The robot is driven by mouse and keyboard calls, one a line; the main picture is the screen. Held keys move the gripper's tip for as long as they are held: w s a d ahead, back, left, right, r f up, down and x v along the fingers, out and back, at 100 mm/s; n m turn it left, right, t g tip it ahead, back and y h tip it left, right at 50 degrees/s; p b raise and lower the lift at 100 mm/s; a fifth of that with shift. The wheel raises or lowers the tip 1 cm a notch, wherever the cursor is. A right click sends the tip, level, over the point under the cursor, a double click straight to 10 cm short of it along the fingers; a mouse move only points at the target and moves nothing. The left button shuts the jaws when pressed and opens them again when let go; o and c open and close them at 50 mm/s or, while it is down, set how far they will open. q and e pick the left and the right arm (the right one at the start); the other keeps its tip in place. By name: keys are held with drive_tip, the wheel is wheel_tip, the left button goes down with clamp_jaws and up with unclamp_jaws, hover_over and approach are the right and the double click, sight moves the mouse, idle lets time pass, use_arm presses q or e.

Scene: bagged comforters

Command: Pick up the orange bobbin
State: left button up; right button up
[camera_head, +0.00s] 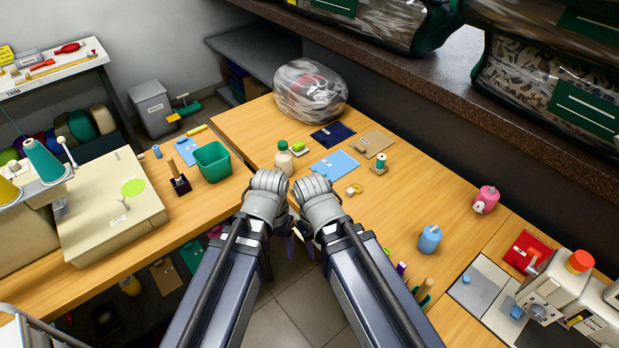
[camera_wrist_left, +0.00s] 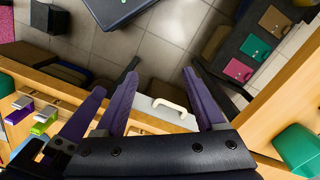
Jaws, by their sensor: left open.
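I cannot pick out an orange bobbin for certain in either view. A small yellow-tan piece (camera_head: 354,189) lies on the wooden table just right of my grippers in the head view; it is too small to identify. My left gripper (camera_head: 268,195) is over the table's inner edge, its fingers mostly hidden there. In the left wrist view its purple jaws (camera_wrist_left: 162,75) are apart and empty, over a drawer front with a pale handle. My right gripper (camera_head: 318,200) is close beside the left one, and its fingers are largely hidden.
A green bin (camera_head: 212,161), white bottle (camera_head: 284,157), green spool (camera_head: 380,163), blue spool (camera_head: 429,238) and pink spool (camera_head: 485,199) stand on the tables. A machine with an orange-red knob (camera_head: 580,262) is at right. A plastic-wrapped bundle (camera_head: 309,92) sits at the back.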

use_arm(q)
drive_tip(key=w+d+f+m+g+h+b, duration=0.1)
drive_tip(key=w+d+f+m+h+b, duration=0.25)
drive_tip(key=w+f+b, duration=0.3)
drive_tip(key=m+t+h+b, duration=0.2)
drive_tip(key=m+h+b, duration=0.7)
drive_tip(key=h+b, duration=0.35)
approach(293, 191)
wheel_tip(293, 191, up, 4)
drive_tip(key=d, duration=0.2)
drive_tip(key=d+f+b, duration=0.1)
drive_tip(key=d, duration=0.1)
drive_tip(key=d+f, duration=0.1)
drive_tip(key=d, duration=0.2)
drive_tip(key=d+f+b, duration=0.1)
drive_tip(key=d, duration=0.1)
drive_tip(key=shift+w+d+b, duration=0.15)
drive_tip(key=shift+d+b, duration=0.1)
drive_tip(key=shift+b, duration=0.1)
drive_tip(key=shift+d, duration=0.15)
clamp_jaws()
use_arm(e)
wheel_tip(293, 191, down, 23)
drive_tip(key=shift+w+f, duration=0.2)
drive_tip(key=shift+w, duration=0.05)
